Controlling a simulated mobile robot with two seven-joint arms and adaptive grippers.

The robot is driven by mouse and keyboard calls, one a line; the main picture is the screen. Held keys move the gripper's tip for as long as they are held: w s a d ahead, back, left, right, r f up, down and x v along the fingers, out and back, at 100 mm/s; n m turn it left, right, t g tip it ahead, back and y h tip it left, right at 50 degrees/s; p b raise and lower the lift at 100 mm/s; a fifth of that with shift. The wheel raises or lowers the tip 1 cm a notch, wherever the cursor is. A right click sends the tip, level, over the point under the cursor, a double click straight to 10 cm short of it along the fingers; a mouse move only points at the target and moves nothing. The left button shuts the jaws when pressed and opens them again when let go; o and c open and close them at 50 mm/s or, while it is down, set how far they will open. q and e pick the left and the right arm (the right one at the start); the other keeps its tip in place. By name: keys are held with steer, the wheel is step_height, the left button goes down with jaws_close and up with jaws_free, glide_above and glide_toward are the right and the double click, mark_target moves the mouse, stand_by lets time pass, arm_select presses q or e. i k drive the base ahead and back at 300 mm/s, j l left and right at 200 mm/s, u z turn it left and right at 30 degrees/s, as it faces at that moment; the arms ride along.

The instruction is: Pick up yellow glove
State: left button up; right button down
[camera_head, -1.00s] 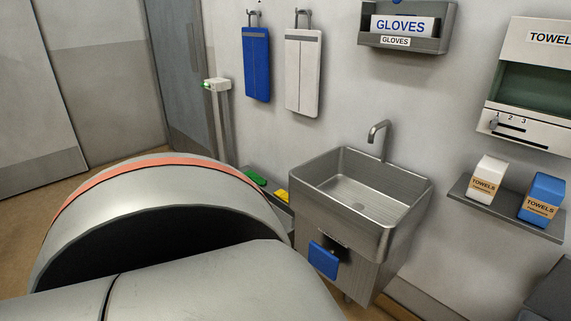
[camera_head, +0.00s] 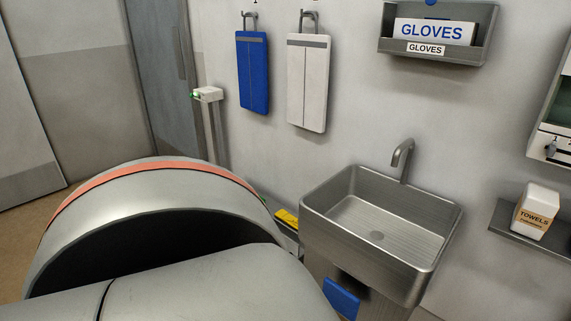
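A small flat yellow thing (camera_head: 287,218), which may be the yellow glove, lies on a low grey surface (camera_head: 290,232) just left of the sink. Its shape is too small to tell for sure, and my large grey body part with an orange band covers the area to its left. A sliver of a green thing (camera_head: 263,199) shows at the edge of that part. Neither of my grippers is in view.
A metal sink (camera_head: 420,268) with a tap (camera_head: 402,158) stands at the wall, a blue panel (camera_head: 341,298) below it. A glove dispenser (camera_head: 435,50), blue apron (camera_head: 252,75) and white apron (camera_head: 307,85) hang above. A shelf (camera_head: 515,234) holds a white towel box (camera_head: 535,211).

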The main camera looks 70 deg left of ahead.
mark_target(291, 220)
steer(key=k+j, duration=0.1)
steer(key=j, duration=4.55)
steer(key=k, duration=0.05)
